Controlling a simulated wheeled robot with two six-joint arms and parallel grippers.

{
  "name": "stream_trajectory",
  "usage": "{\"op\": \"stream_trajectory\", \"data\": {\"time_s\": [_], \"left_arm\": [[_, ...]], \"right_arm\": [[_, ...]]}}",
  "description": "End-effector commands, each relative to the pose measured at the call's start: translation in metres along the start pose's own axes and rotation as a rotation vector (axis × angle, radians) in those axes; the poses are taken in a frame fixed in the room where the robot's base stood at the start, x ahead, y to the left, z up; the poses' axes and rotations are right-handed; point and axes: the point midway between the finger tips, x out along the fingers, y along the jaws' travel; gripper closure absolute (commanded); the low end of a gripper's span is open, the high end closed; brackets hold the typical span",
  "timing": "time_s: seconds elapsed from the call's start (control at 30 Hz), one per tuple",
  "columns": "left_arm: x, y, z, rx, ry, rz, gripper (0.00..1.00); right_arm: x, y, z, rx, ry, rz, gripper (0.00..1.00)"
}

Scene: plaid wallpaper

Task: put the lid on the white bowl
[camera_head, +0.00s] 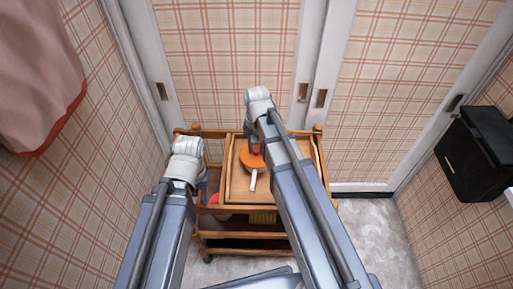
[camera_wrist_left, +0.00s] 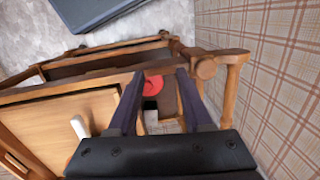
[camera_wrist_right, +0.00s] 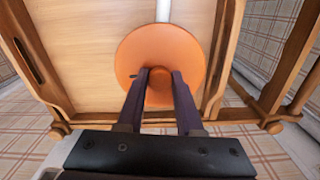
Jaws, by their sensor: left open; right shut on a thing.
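The orange round lid (camera_wrist_right: 190,50) is in my right gripper (camera_wrist_right: 160,72), whose fingers are shut at its middle. It also shows in the head view (camera_head: 246,161), over the cart's wooden tray top. I cannot tell whether it touches the tray. My left gripper (camera_wrist_left: 159,74) is open and empty above the left, open part of the cart. Below it is a red round thing (camera_wrist_left: 153,83), partly hidden by the fingers.
The wooden cart (camera_head: 247,236) has raised rails and corner posts around both grippers. A white handle-like piece (camera_head: 253,182) lies by the lid on the tray. A yellow thing (camera_head: 262,217) is on the lower shelf. A black box (camera_head: 475,152) is at the right wall.

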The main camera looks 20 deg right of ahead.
Motion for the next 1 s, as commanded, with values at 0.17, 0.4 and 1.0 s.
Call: {"op": "stream_trajectory", "data": {"time_s": [0.17, 0.4, 1.0], "left_arm": [[0.0027, 0.0003, -0.0002, 0.000, 0.000, 0.000, 0.50], [0.0027, 0.0003, -0.0002, 0.000, 0.000, 0.000, 0.50], [0.0025, 0.0002, -0.0001, 0.000, 0.000, 0.000, 0.50]], "right_arm": [[0.0028, 0.0000, 0.0000, 0.000, 0.000, 0.000, 1.00], [0.0027, 0.0001, 0.0003, 0.000, -0.001, 0.000, 1.00], [0.0025, 0.0000, 0.0000, 0.000, 0.000, 0.000, 0.30]]}}
